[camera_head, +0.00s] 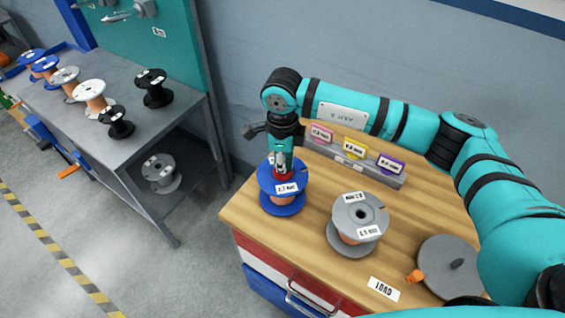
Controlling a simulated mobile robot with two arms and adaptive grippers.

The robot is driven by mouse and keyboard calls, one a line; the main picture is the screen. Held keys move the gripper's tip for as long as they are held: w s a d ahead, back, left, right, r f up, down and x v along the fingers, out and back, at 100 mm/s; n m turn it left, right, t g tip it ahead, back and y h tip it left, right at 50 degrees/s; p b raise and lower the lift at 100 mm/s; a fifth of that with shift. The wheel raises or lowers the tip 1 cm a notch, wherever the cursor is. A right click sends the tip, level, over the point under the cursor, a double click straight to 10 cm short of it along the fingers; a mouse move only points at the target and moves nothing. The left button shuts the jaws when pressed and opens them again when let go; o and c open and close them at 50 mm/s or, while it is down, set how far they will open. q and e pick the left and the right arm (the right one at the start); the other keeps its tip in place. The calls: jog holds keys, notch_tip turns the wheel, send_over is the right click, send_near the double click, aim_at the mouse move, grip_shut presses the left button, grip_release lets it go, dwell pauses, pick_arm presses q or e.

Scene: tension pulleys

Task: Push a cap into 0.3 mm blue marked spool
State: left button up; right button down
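A blue spool (281,206) with copper-coloured wire and a white label stands upright at the back left of the wooden bench. The label's print is too small to read surely. My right gripper (282,166) points straight down over the spool's centre. Its fingertips appear closed around a small red cap (282,175) at the middle of the spool's top flange. The spool's centre hole is hidden by the cap and fingers, so how deep the cap sits cannot be told. My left gripper is out of view.
A grey spool (345,244) stands to the right on the wooden bench (322,274). A grey disc (449,262) and a small orange piece (414,276) lie near a "LOAD" label (384,289). Behind is a holder with coloured cards (355,147). A shelf (131,152) at left carries several spools.

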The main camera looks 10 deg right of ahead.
jog(key=shift+s+f, duration=0.2)
jog(key=shift+f, duration=0.05)
jog(key=shift+w+r+p, duration=0.2)
jog(key=shift+r+p, duration=0.4)
jog(key=shift+r, duration=0.65)
jog(key=shift+r+p, duration=0.95)
jog(key=shift+r, duration=1.45)
jog(key=shift+f, duration=0.1)
